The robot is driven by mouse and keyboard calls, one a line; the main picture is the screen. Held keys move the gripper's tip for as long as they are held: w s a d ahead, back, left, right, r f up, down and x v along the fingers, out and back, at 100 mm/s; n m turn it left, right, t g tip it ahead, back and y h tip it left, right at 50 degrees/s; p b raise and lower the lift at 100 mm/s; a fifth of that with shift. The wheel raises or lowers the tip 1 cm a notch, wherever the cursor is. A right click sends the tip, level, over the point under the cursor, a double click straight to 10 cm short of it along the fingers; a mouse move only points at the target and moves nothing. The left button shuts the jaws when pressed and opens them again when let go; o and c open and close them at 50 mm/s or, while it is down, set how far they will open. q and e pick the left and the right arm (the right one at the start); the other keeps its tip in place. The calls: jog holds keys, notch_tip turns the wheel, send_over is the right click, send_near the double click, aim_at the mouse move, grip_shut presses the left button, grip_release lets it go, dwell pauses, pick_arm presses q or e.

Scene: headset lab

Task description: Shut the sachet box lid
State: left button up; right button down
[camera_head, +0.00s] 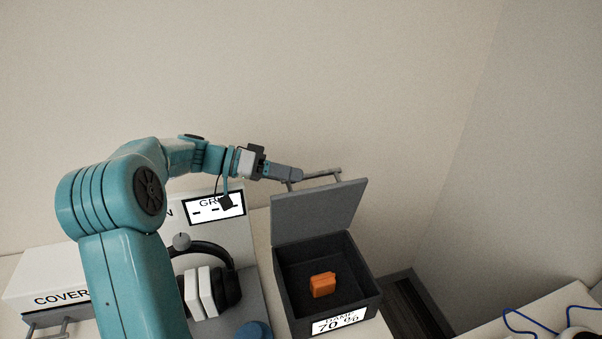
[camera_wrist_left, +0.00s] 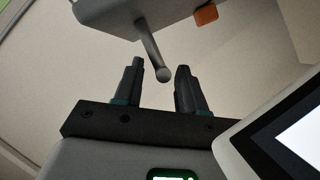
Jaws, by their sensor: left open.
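The dark grey sachet box (camera_head: 291,308) stands open at the lower middle of the head view, with an orange sachet (camera_head: 323,284) inside. Its grey lid (camera_head: 318,214) is raised at the back edge, and a handle bar (camera_head: 322,174) shows at the lid's top. My left gripper (camera_head: 296,177) is at the left end of this handle. My right gripper is not in view.
A headset (camera_head: 228,280) on a grey stand is left of the box. A white case marked COVER (camera_head: 45,276) is at the far left. A sign panel (camera_head: 214,207) stands behind the headset. A blue cable (camera_head: 520,328) lies on another table at lower right.

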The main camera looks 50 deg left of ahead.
aim_at(312, 204)
pick_arm(q)
jog(key=x, duration=0.3)
jog(key=shift+r, duration=0.1)
jog(key=shift+d, duration=0.1)
jog(key=shift+w, duration=0.2)
grip_shut()
